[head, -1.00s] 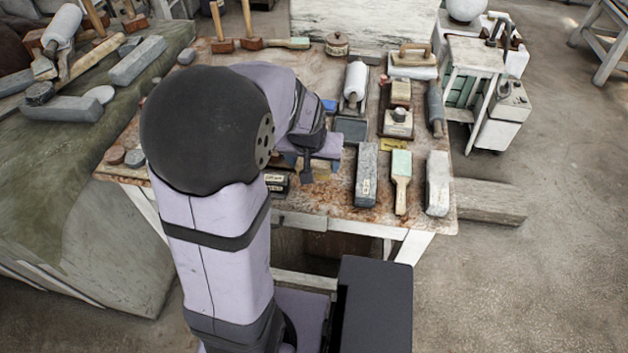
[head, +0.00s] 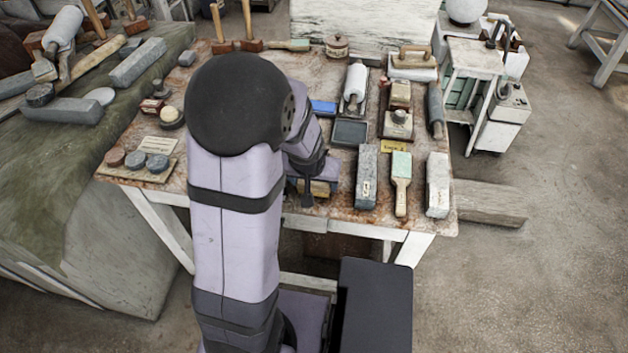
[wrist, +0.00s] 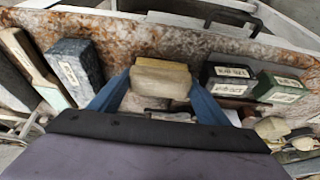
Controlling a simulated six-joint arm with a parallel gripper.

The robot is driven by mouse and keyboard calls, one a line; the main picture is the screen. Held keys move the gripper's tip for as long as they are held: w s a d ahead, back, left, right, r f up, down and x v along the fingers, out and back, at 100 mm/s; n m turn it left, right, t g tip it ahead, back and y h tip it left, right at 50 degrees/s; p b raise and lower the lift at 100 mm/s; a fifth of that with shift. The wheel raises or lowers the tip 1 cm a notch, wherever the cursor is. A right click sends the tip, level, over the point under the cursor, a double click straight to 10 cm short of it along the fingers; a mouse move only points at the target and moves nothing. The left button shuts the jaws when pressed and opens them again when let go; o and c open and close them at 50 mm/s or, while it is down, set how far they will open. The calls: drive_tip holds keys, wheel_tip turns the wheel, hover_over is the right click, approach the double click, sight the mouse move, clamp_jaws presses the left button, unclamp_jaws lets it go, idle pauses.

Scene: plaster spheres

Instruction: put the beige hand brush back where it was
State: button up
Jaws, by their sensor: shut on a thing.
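The beige hand brush (wrist: 160,80) is between the blue fingers of my gripper (wrist: 160,88) in the wrist view. Its pale body faces the camera, with a yellowish strip along the far side. In the head view the brush (head: 318,188) shows only in part below my gripper (head: 312,180), near the table's front edge, left of a grey stone block (head: 366,178). My wrist hides the rest of it. I cannot tell whether the brush touches the tabletop.
A dark tray (head: 349,133), a green-and-wood brush (head: 401,183) and a white block (head: 437,185) are on the table (head: 215,65).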

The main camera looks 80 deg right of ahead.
drive_tip(key=shift+f, duration=0.1)
drive_tip(key=o, duration=0.7)
drive_tip(key=shift+c, duration=0.2)
drive_tip(key=shift+a+r, duration=0.1)
drive_tip(key=shift+r, duration=0.45)
drive_tip(key=v, duration=1.1)
